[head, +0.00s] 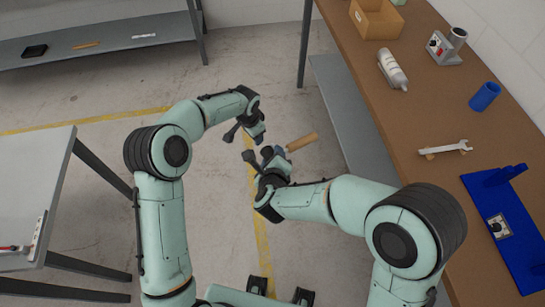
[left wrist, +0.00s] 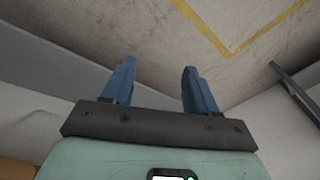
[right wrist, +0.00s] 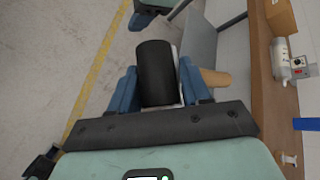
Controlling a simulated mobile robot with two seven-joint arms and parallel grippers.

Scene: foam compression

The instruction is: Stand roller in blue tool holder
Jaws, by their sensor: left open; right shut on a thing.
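The roller (right wrist: 157,72) shows in the right wrist view as a black cylinder with a wooden handle jutting out to the right. In the head view its tan handle (head: 302,142) points up and right, over the floor. My right gripper (head: 264,156) is shut on the roller; the exact contact is partly hidden. My left gripper (head: 245,135) is open and empty, close beside the right one; its spread blue fingers show in the left wrist view (left wrist: 155,85).
A grey table (head: 40,170) stands at left. Open floor lies between.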

